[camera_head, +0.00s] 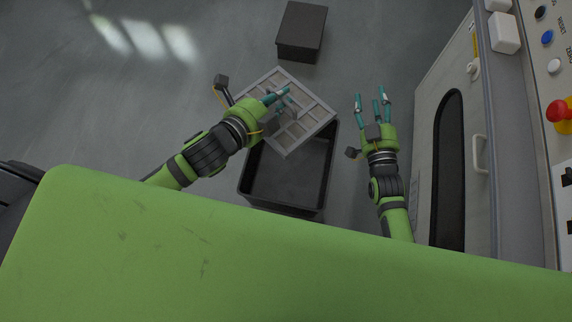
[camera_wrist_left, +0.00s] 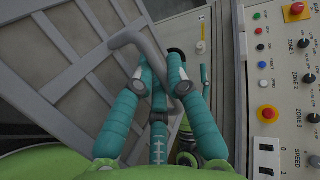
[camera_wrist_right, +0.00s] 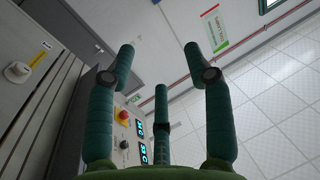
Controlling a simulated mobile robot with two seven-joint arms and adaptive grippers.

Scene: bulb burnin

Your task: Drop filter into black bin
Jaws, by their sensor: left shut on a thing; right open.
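The filter is a grey square frame with a grid of slats (camera_head: 314,117). My left gripper (camera_head: 279,97) is shut on its curved grey handle (camera_wrist_left: 128,40). The filter's grid also shows in the left wrist view (camera_wrist_left: 62,75), tilted beside the fingers. In the head view the filter is above and overlaps the upper part of an open black bin (camera_head: 285,182); part of the bin is hidden by the filter and my left arm. My right gripper (camera_head: 373,103) is open and empty, to the right of the filter. Its spread fingers show in the right wrist view (camera_wrist_right: 160,75).
A smaller dark box (camera_head: 301,30) stands on the floor beyond the filter. A machine cabinet (camera_head: 455,130) with a handle and a control panel (camera_head: 555,60) with a red button is on the right. Grey floor (camera_head: 150,90) is clear on the left.

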